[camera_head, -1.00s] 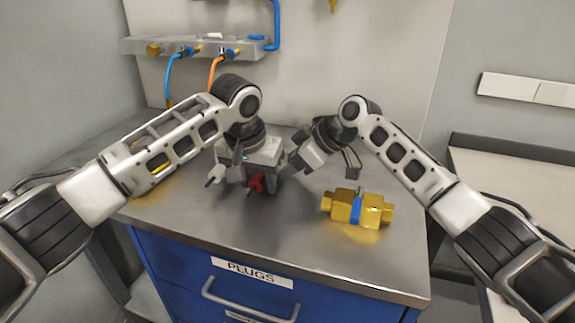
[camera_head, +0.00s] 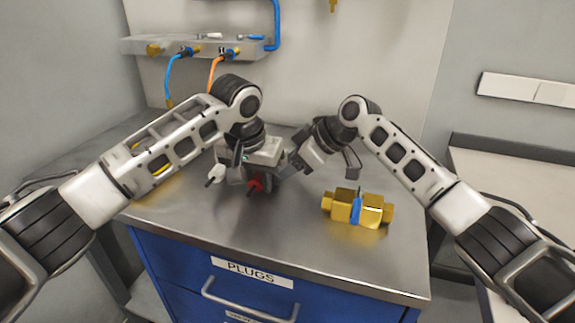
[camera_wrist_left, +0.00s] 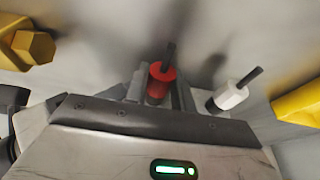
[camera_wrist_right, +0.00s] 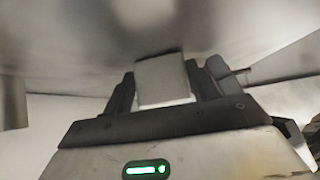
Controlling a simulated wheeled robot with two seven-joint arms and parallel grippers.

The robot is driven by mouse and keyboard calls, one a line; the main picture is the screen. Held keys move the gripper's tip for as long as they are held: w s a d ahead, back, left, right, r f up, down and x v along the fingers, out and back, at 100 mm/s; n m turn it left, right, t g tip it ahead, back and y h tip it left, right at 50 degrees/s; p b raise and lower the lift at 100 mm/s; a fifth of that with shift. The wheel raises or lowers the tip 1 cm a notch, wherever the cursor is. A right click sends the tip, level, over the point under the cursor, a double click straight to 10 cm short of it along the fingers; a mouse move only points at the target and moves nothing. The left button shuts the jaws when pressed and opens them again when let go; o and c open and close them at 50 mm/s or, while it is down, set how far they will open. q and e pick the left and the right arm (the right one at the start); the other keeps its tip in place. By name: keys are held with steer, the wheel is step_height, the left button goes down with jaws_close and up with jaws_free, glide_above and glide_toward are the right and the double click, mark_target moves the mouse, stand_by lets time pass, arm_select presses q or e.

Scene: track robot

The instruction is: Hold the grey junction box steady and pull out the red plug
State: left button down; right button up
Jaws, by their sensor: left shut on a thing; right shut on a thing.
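The grey junction box (camera_head: 236,174) is on the steel worktop, largely hidden behind my left gripper; its pale grey end shows in the right wrist view (camera_wrist_right: 163,82). The red plug (camera_head: 256,183) is at its front, and also shows between the left fingers in the left wrist view (camera_wrist_left: 159,84). My left gripper (camera_head: 252,176) is shut on the red plug from above. My right gripper (camera_head: 287,168) is shut on the box's right end. Whether the plug is fully seated is hidden.
A white plug (camera_head: 216,174) sits just left of the red one. A brass fitting with a blue band (camera_head: 373,211) lies to the right on the worktop. A rail with blue and orange hoses (camera_head: 205,46) is on the back wall. The front worktop is clear.

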mark_target(248, 194)
arm_select(q)
steer(key=shift+s+a, duration=0.1)
steer(key=shift+s, duration=0.2)
arm_select(e)
steer(key=shift+r, duration=0.1)
arm_select(q)
steer(key=shift+s+a, duration=0.4)
steer(key=shift+s, duration=0.5)
steer(key=shift+s+a, duration=0.35)
steer(key=shift+s, duration=0.5)
steer(key=shift+r, duration=4)
arm_select(e)
steer(key=o, duration=1.1)
steer(key=shift+o, duration=0.2)
